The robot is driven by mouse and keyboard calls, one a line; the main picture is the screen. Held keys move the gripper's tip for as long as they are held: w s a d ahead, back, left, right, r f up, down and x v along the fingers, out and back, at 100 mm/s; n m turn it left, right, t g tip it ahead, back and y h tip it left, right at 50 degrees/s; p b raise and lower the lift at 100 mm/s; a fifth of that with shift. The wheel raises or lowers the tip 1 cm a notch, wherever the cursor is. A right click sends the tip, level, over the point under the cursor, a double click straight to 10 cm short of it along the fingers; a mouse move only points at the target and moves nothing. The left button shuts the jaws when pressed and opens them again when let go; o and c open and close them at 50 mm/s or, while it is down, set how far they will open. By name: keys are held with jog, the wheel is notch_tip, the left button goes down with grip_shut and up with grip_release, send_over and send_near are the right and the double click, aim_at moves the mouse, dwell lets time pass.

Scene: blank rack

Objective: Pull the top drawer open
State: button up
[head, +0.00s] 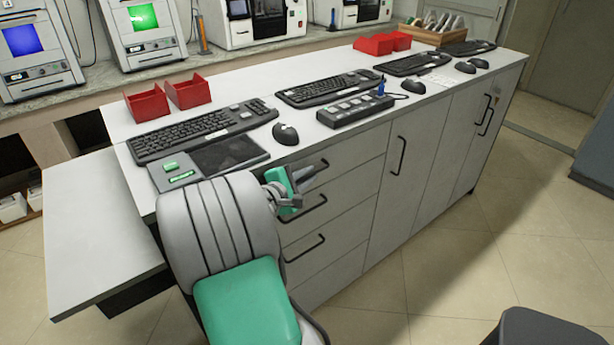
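The top drawer (352,158) is the uppermost front of a stack of grey drawers in the white cabinet. It looks shut, flush with the fronts below. My gripper (303,184) is small in the head view, in front of the left part of the drawer stack, close to the top handle. My arm hides the left end of the drawers.
Lower drawers have bar handles (305,249). Tall cupboard doors (410,180) stand to their right. The white worktop (240,90) holds keyboards (205,132), mice, a control box (362,108) and red bins (148,103). A lower side shelf (95,230) juts out left.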

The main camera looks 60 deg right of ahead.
grip_shut()
jog(key=shift+s+a, duration=0.1)
dwell(1.2)
